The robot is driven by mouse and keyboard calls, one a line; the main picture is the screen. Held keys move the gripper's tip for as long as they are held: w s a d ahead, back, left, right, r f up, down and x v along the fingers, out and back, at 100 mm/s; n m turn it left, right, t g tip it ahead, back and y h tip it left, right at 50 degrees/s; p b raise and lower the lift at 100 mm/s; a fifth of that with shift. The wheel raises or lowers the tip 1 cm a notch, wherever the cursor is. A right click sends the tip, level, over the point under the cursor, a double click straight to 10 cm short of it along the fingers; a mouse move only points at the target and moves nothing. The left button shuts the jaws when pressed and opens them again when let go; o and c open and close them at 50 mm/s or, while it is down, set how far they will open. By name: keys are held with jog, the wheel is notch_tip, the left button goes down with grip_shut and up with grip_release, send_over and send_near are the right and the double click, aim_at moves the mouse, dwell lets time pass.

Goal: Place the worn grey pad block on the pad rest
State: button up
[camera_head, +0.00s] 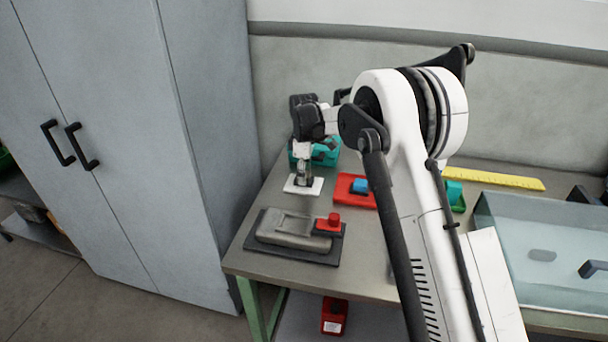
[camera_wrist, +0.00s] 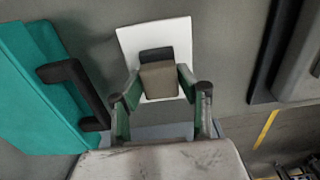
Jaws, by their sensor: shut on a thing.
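The worn grey pad block (camera_wrist: 158,79) is a small grey-brown block with a dark part at its far end, between my gripper's fingers (camera_wrist: 160,90) in the wrist view. My gripper is shut on it. A flat white plate, which looks like the pad rest (camera_wrist: 133,42), lies directly beyond the block. In the head view my gripper (camera_head: 304,178) points down over this white plate (camera_head: 292,187) at the bench's far left. The block is low over or on the plate; I cannot tell whether they touch. The fingers largely hide the block in the head view.
A teal bin (camera_head: 331,154) with a dark handle stands close behind the plate. A grey machine on a dark base (camera_head: 270,248), with a red button, sits in front. A red tray (camera_head: 343,193) with a blue block is to the right. A tall grey cabinet (camera_head: 205,120) stands left.

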jog(key=shift+f, duration=0.2)
jog(key=o, duration=1.2)
jog(key=shift+r, duration=0.15)
